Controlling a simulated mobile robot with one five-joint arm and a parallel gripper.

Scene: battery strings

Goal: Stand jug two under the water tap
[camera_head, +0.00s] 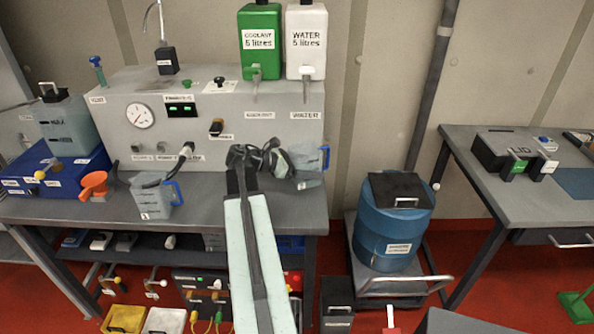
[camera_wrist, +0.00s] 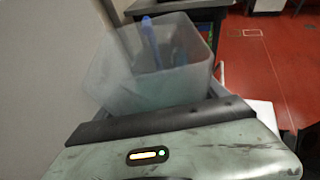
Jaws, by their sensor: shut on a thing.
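A clear jug with a blue handle (camera_head: 307,158) is at the bench's right end, below the white water tank (camera_head: 306,28) and its tap (camera_head: 306,75). My gripper (camera_head: 278,163) is shut on this jug from its left side. The jug looks upright; I cannot tell whether its base touches the bench. It fills the upper middle of the wrist view (camera_wrist: 145,75), its open top showing; the fingertips are hidden there. A second clear jug with a blue handle (camera_head: 155,198) stands at the bench front, to the left.
The green coolant tank (camera_head: 260,35) is left of the water tank. The grey panel (camera_head: 205,125) with a gauge stands behind the held jug. An orange funnel (camera_head: 94,184) and blue box (camera_head: 55,170) are at left. A blue drum (camera_head: 393,225) stands right of the bench.

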